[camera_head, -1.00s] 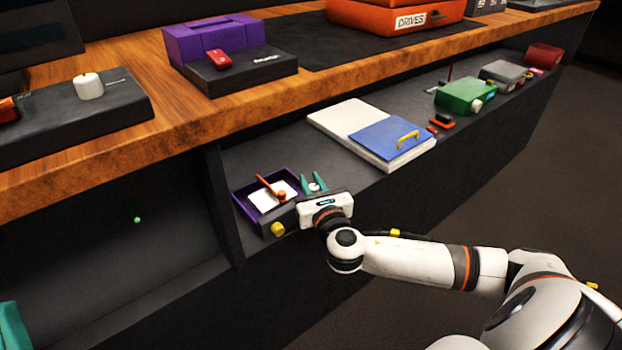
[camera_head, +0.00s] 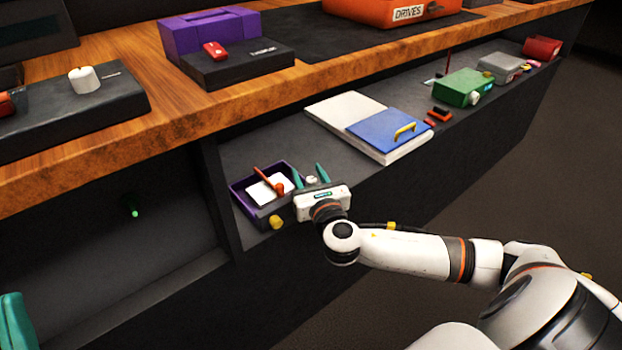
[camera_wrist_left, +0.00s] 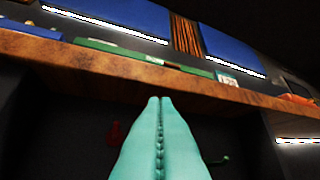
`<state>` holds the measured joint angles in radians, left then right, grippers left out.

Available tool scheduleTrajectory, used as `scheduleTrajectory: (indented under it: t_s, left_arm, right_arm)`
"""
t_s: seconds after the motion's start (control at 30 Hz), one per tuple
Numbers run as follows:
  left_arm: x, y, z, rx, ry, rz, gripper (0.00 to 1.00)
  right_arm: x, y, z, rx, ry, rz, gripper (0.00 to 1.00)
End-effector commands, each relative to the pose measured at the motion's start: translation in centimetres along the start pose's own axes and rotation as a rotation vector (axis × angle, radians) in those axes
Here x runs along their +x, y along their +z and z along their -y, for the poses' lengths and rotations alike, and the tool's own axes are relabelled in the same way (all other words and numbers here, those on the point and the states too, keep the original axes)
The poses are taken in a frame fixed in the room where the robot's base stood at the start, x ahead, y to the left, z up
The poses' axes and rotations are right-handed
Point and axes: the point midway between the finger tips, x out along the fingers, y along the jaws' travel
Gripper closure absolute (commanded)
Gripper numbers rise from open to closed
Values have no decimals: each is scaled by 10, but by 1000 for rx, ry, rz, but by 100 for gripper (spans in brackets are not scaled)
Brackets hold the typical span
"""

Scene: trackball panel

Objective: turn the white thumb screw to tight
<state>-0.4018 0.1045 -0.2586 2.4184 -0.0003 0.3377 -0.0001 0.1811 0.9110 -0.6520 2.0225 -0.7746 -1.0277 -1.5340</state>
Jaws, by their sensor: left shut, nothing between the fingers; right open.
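My right gripper (camera_head: 311,174) is open over the lower shelf, with its teal fingers spread on either side of a small white piece (camera_head: 312,181). This may be the white thumb screw, but it is too small to tell its shape or whether the fingers touch it. A larger white knob (camera_head: 84,79) stands on a dark panel (camera_head: 45,118) on the wooden counter, away from both grippers. My left gripper (camera_head: 12,298) shows partly at the lower left edge. In the left wrist view its teal fingers (camera_wrist_left: 160,99) are shut and empty, below the counter edge.
A purple tray (camera_head: 238,193) with a white pad and an orange-red stick lies left of my right gripper. A yellow knob (camera_head: 276,222) is close by. A blue-and-white board (camera_head: 380,131) and green box (camera_head: 462,87) lie farther right. The wooden counter (camera_head: 150,135) overhangs the shelf.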

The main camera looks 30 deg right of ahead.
Motion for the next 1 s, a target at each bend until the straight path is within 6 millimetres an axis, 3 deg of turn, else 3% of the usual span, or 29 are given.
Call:
scheduleTrajectory:
  t_s: [0.27,0.7,1.0]
  left_arm:
    - [0,-25,-3,7,7,-176,100]
    - [-31,-87,-15,24,31,-647,100]
    - [-43,-98,-17,26,37,-743,100]
  right_arm:
    - [-26,-1,0,-1,-2,4,57]
    - [-104,0,0,-1,-1,4,57]
    - [-120,0,0,0,0,1,57]
